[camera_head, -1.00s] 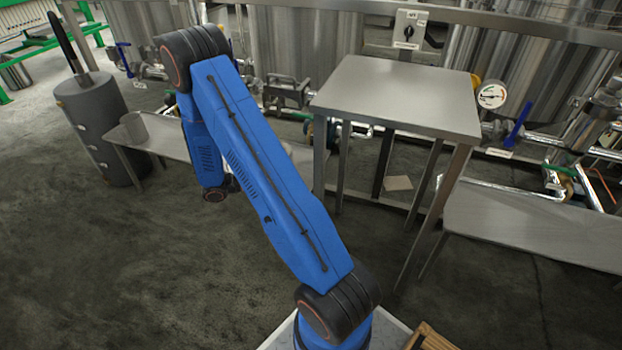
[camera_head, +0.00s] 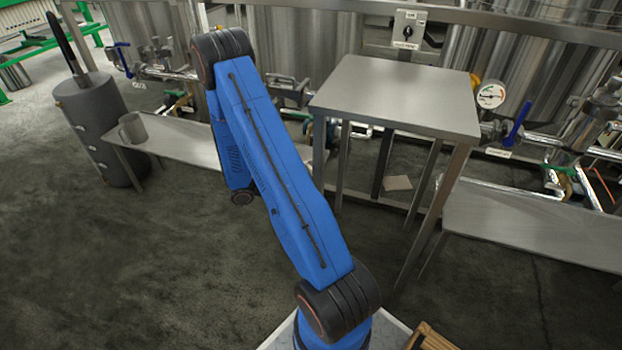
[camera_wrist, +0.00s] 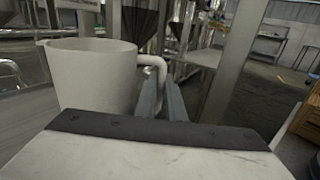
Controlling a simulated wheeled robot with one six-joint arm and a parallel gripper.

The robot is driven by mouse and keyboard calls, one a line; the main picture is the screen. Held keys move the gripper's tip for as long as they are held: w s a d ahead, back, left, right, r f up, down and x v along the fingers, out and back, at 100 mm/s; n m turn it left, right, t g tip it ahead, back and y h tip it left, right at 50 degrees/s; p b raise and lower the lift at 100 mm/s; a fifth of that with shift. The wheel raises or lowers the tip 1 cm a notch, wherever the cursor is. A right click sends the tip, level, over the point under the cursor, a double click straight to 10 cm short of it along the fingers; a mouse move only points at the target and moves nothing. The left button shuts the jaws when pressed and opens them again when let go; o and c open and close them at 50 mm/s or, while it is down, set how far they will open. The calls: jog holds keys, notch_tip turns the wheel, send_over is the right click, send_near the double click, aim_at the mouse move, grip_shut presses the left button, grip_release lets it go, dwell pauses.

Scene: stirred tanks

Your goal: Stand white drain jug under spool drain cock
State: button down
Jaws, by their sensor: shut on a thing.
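The white jug (camera_wrist: 92,75) fills the left of the wrist view, upright, with its handle (camera_wrist: 154,72) toward my gripper. My gripper (camera_wrist: 167,88) is shut on that handle. In the head view my own blue arm hides the gripper and the held jug. A blue-handled valve (camera_head: 518,126) is on the pipework at right, and another blue-handled valve (camera_head: 123,62) is at left. Green-handled cocks (camera_head: 563,170) sit low on the right pipes. I cannot tell which fitting is the spool drain cock.
A tall steel table (camera_head: 395,95) stands in the middle, bare. A low bench (camera_head: 540,228) at right is bare. Open floor (camera_head: 120,260) lies at front left.

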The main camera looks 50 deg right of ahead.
jog(key=shift+f, duration=0.1)
jog(key=c, duration=1.9)
grip_release()
jog(key=shift+o, duration=0.2)
jog(key=shift+w+a, duration=0.15)
jog(key=shift+a, duration=0.1)
jog(key=v, duration=1.1)
jog(key=s+a+r+m+t+y, duration=0.5)
jog(key=s+a+r+t+y, duration=0.2)
jog(key=s+a+r, duration=0.4)
jog(key=s+a+r+m+t+y, duration=0.6)
jog(key=s+a+r, duration=0.5)
jog(key=r, duration=0.6)
jog(key=shift+a+r+t+y, duration=0.35)
jog(key=shift+a+t+y, duration=0.55)
jog(key=shift+y, duration=0.1)
